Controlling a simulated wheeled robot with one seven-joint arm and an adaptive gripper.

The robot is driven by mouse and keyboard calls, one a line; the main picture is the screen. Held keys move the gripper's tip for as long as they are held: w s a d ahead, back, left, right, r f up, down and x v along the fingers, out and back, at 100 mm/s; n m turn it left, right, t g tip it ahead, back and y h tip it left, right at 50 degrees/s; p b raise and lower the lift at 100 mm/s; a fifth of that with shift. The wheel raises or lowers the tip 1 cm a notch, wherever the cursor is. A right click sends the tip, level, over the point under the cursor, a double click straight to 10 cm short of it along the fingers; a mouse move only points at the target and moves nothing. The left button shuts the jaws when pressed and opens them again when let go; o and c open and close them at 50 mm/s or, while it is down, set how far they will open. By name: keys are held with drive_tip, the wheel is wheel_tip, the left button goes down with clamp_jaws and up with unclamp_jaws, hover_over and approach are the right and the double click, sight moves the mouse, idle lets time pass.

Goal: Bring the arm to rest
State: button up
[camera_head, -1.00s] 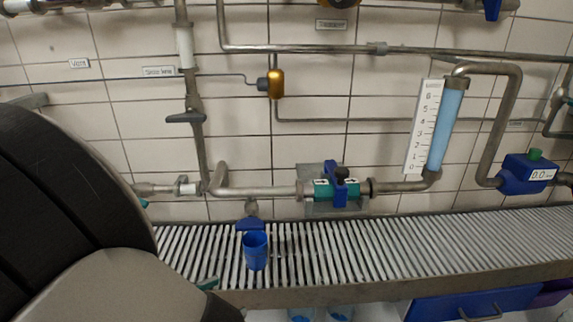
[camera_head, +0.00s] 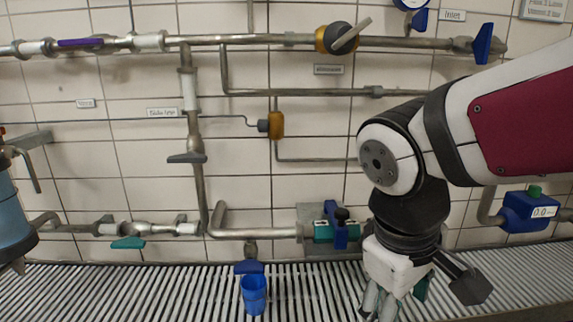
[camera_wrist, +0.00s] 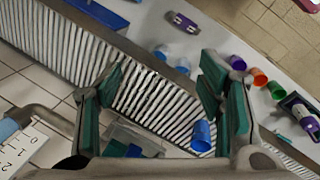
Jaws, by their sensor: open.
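My arm reaches in from the right in the head view and bends down at its dark wrist. My gripper (camera_head: 393,303) hangs above the slatted grate at the lower right, partly cut off by the picture's bottom edge. In the wrist view my gripper (camera_wrist: 160,88) shows its green-padded fingers spread wide with nothing between them. A blue cup (camera_head: 254,293) stands on the grate, left of the gripper and apart from it. It also shows in the wrist view (camera_wrist: 201,136), close beside the right finger in the picture.
The slatted grate (camera_head: 190,295) runs along the tiled wall. A teal valve with a blue handle (camera_head: 338,230) and a blue meter (camera_head: 530,211) sit on the pipes near my arm. The wrist view shows orange (camera_wrist: 259,77) and purple (camera_wrist: 237,62) cups on a pale surface.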

drive_tip(key=s+d+r+m+t+y, duration=0.2)
drive_tip(key=s+d+r+m+t, duration=0.2)
drive_tip(key=m, duration=0.3)
drive_tip(key=s+f+g, duration=0.4)
drive_tip(key=s+g, duration=0.1)
drive_tip(key=s, duration=0.5)
wheel_tip(320, 180, up, 18)
drive_tip(key=t+p, duration=0.3)
drive_tip(key=p, duration=1.3)
drive_tip(key=shift+f+n+t, duration=0.15)
drive_tip(key=shift+n+t, duration=0.15)
